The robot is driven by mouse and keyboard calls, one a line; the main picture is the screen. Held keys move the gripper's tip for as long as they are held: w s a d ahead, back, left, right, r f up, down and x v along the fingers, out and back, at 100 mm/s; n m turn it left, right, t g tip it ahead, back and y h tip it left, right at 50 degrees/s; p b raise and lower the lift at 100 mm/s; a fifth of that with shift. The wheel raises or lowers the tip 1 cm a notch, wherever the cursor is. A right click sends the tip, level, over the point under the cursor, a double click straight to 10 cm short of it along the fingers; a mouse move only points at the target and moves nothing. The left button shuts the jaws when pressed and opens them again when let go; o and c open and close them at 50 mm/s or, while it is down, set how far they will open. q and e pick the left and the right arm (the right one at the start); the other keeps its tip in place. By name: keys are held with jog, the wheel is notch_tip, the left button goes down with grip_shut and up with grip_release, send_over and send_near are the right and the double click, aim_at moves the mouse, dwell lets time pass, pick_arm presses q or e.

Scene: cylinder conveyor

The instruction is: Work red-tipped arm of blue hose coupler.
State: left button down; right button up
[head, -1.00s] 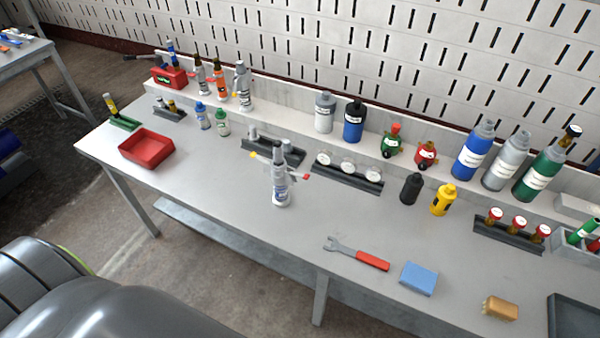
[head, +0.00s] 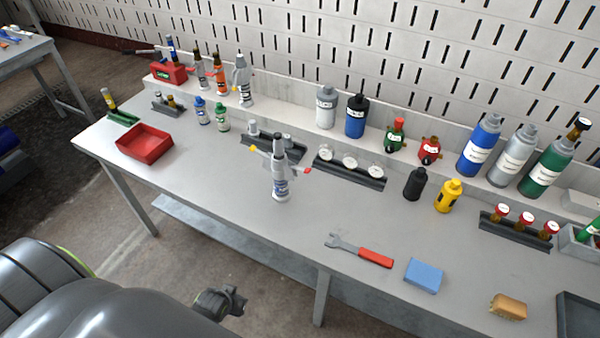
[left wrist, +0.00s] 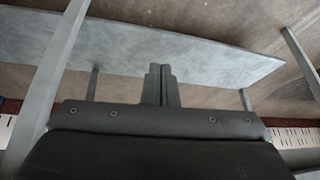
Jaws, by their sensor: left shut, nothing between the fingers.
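The hose coupler (head: 281,184) stands upright on the workbench, left of centre in the head view. A dark grey arm part shows at the head view's bottom, in front of the bench and well apart from the coupler. My right gripper is not in view.
Behind the coupler are a dark rack with grey fittings (head: 288,141) and a gauge rack (head: 335,172). A red tray (head: 145,142) lies left; a wrench (head: 360,251) and blue sponge (head: 424,276) lie right. The bench top (head: 215,180) in front of the coupler is clear.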

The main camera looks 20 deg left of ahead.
pick_arm(q)
jog(key=w+d+r+t+b, duration=0.1)
jog(key=w+r+t, duration=0.1)
jog(key=w+r, duration=0.45)
jog(key=w+d+r+t+b, duration=0.1)
jog(key=w+r+t, duration=0.15)
jog(key=r, duration=0.65)
jog(key=w+d+r+t+b, duration=0.1)
jog(key=w+r, duration=0.4)
jog(key=r, duration=0.3)
jog(key=w+d+r+t+h+b, duration=0.1)
jog(key=d+r+t, duration=0.1)
jog(key=r, duration=0.6)
jog(key=w+d+r+t+h, duration=0.2)
jog(key=r, duration=0.7)
jog(key=shift+h+b, duration=0.3)
jog(key=shift+b, duration=0.05)
jog(key=shift+w, duration=0.15)
send_over(300, 169)
jog(key=s, duration=0.3)
notch_tip(300, 169, down, 2)
jog(key=shift+w+d+f+p, duration=0.1)
jog(key=shift+w+d+f, duration=0.1)
jog(key=shift+f, duration=0.55)
jog(key=shift+w+d+f+p, duration=0.1)
jog(key=shift+d+f, duration=0.05)
jog(key=shift+f, duration=0.55)
jog(key=shift+w+d+f+p, duration=0.1)
jog(key=shift+d+f, duration=0.1)
jog(key=shift+f, duration=0.55)
